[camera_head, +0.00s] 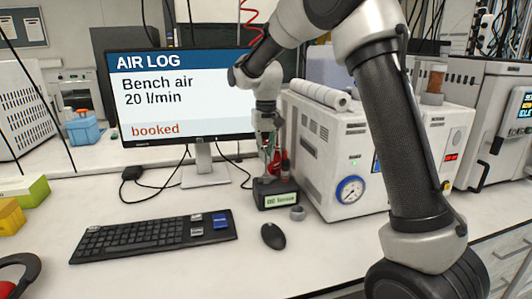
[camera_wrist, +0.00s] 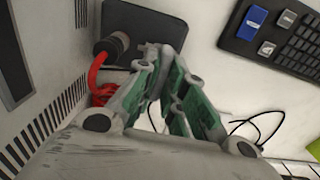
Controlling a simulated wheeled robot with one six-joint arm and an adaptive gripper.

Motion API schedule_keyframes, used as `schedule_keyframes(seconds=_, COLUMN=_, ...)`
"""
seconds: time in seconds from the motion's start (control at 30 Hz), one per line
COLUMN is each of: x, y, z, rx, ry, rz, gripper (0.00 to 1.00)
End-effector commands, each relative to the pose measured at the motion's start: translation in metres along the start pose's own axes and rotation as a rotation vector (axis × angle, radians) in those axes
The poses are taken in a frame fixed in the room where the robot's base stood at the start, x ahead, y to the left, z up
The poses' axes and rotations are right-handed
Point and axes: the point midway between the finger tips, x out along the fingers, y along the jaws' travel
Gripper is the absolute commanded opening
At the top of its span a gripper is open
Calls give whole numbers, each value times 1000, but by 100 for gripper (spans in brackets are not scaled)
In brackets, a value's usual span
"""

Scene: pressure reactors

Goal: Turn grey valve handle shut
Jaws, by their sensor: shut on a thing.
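A dark valve block (camera_head: 277,199) with a green-lit label stands on the bench between the monitor and the white instrument; it also shows in the wrist view (camera_wrist: 140,22). My gripper (camera_head: 268,158) points down at the block from above. In the wrist view, my gripper's (camera_wrist: 167,60) green-padded fingers close together at the block. They are shut on the grey valve handle (camera_wrist: 152,50), which is mostly hidden between the fingertips. The handle's exact angle cannot be told. A red hose (camera_wrist: 97,72) with a dark fitting (camera_wrist: 112,45) joins the block beside the fingers.
A monitor (camera_head: 180,95) stands behind left, and a white instrument with a gauge (camera_head: 351,190) stands close on the right. A keyboard (camera_head: 155,237), a mouse (camera_head: 273,236) and a small grey ring (camera_head: 298,213) lie in front. Cables run behind the block. The front bench is mostly clear.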

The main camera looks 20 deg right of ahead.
Motion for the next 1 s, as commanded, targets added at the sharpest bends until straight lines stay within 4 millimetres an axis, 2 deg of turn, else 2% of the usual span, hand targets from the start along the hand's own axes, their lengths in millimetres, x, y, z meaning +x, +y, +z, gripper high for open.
schedule_keyframes(seconds=0.17, x=-1, y=0, z=-1, rx=1, ry=4, rz=-1, gripper=0)
schedule_keyframes(seconds=0.2, x=-1, y=0, z=-1, rx=1, ry=4, rz=-1, gripper=13)
schedule_keyframes(seconds=0.3, x=-1, y=0, z=-1, rx=1, ry=3, rz=-1, gripper=32)
schedule_keyframes(seconds=0.33, x=-1, y=0, z=-1, rx=1, ry=3, rz=-1, gripper=33)
schedule_keyframes(seconds=0.6, x=-1, y=0, z=0, rx=0, ry=1, rz=-1, gripper=33)
schedule_keyframes(seconds=0.73, x=-9, y=0, z=0, rx=0, ry=2, rz=-1, gripper=33)
schedule_keyframes(seconds=0.87, x=-33, y=0, z=-1, rx=0, ry=6, rz=-2, gripper=33)
schedule_keyframes(seconds=1.0, x=-66, y=0, z=-1, rx=0, ry=5, rz=-2, gripper=33)
